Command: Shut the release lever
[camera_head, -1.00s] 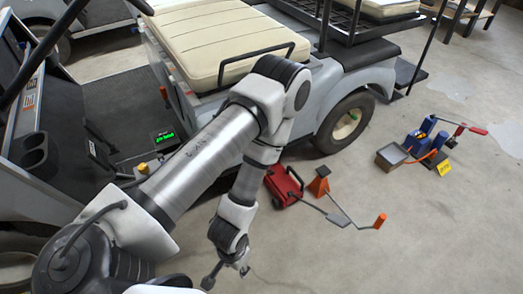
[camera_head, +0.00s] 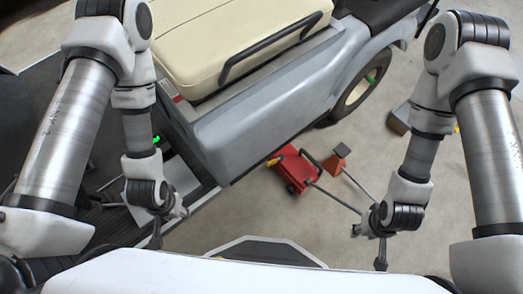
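A red floor jack (camera_head: 298,170) stands on the concrete beside the cart. A small yellow part (camera_head: 275,160) shows at its left end; I cannot tell whether this is the release lever. A thin grey bar runs from the jack toward my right wrist. My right gripper (camera_head: 381,255) hangs in front of the jack, at its lower right, apart from the red body. My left gripper (camera_head: 156,236) hangs over the cart's floor edge at the left. Both look thin and dark from above, and their finger gap is not clear.
The grey golf cart body (camera_head: 265,115) with its cream seat (camera_head: 225,40) fills the upper middle. An orange stand (camera_head: 338,158) sits right of the jack.

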